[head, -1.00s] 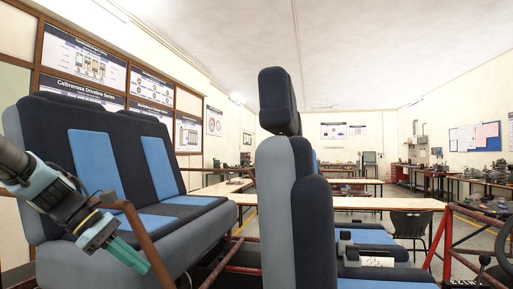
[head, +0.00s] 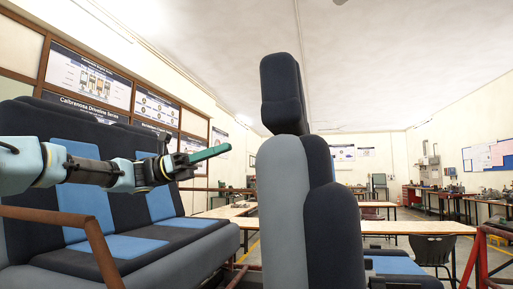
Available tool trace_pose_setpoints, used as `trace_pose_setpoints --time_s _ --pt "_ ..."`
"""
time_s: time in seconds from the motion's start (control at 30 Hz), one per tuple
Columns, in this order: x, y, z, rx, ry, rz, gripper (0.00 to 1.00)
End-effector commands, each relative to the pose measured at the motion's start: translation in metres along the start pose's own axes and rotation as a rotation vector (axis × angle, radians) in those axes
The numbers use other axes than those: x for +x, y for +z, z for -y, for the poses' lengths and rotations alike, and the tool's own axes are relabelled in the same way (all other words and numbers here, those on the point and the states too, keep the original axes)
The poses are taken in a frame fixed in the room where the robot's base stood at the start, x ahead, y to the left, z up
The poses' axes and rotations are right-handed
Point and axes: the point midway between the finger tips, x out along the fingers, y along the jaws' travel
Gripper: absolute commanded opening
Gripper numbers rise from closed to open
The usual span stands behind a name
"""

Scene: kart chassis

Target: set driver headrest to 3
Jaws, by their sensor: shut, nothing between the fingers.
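My gripper (head: 222,151) has green fingers, shut and empty. It points right toward the headrest, a little lower than it, and appears apart from it, to its left.
A blue and black bench seat (head: 130,235) fills the left side. A brown bar (head: 100,250) crosses in front of it at lower left. Wooden tables (head: 415,228), a dark chair (head: 432,250) and a red frame (head: 478,255) stand to the right. The air around the headrest is clear.

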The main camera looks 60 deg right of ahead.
Motion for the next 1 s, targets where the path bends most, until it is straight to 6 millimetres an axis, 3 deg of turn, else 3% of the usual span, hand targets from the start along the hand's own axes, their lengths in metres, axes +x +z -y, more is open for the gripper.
trace_pose_setpoints --time_s 0.17,0.6,1.0 --pt "0.017 0.007 0.002 -0.005 -0.014 0.017 0.0" --pt "0.088 0.007 0.002 -0.005 -0.011 0.015 0.0" --pt "0.1 0.005 0.002 -0.003 -0.009 0.015 0.0"
